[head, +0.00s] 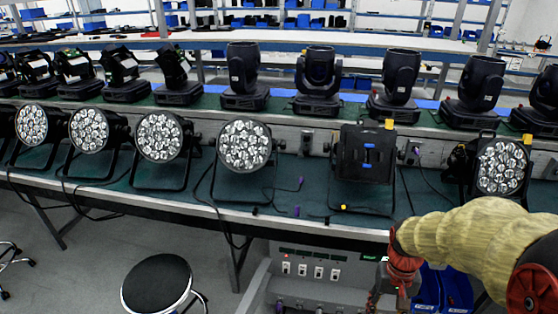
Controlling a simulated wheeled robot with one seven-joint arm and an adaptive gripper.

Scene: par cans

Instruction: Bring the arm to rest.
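My arm comes in from the lower right in a yellowish sleeve with red joints. My gripper (388,290) hangs down at the bottom of the head view, in front of the bench's front edge and partly cut off by the frame. Its fingers are dark and small, and I cannot tell if they are open or shut. No held object can be made out.
A long green-topped bench (300,195) carries a row of par cans, among them one near the middle (244,146). Moving-head lights (319,80) stand on the raised shelf behind. A panel with sockets (310,268) sits below the bench. A black round stool (157,284) stands at the lower left.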

